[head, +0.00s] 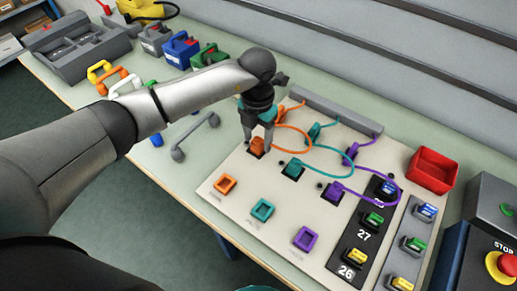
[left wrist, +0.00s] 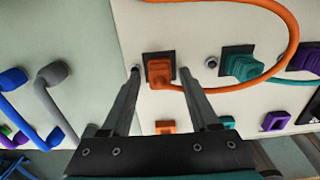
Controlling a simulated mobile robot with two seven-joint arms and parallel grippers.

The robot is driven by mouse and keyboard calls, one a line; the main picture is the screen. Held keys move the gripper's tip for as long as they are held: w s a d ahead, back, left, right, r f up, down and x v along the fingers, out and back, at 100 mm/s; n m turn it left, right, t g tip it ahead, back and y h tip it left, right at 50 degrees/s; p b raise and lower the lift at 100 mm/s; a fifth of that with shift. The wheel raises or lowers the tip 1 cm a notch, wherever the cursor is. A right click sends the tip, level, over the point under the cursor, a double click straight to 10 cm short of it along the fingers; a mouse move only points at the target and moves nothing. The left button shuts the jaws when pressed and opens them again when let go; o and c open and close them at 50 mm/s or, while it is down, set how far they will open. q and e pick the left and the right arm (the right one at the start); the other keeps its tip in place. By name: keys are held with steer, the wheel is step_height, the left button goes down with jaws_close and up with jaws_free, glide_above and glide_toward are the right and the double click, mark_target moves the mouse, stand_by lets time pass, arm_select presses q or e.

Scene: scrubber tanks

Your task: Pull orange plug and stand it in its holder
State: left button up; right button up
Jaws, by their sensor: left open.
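The orange plug (head: 256,149) sits in its black socket on the pale board, its orange cable looping to the right. It also shows in the left wrist view (left wrist: 160,73). My left gripper (head: 258,141) is open over it, pointing down, with one finger on each side. In the left wrist view, gaps show between the fingers and the plug. The orange holder (head: 225,184), a square frame, stands empty on the board in front of the plug. Its top edge shows between the fingers in the left wrist view (left wrist: 165,127). My right gripper is not in view.
A teal plug (head: 293,169) and a purple plug (head: 332,192) sit in sockets to the right, with cables. Teal (head: 262,210) and purple (head: 305,238) holders stand beside the orange one. A red bin (head: 433,170) is at right. Grey handle (head: 180,154) lies left of the board.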

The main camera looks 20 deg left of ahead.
mark_target(258, 140)
arm_select(q)
steer(key=shift+f, duration=0.6)
stand_by(0.7)
jaws_close()
stand_by(0.4)
stand_by(0.8)
steer(key=o, duration=0.6)
jaws_free()
step_height(258, 140, up, 15)
steer(key=shift+r+p, duration=0.15)
steer(key=shift+p, duration=0.25)
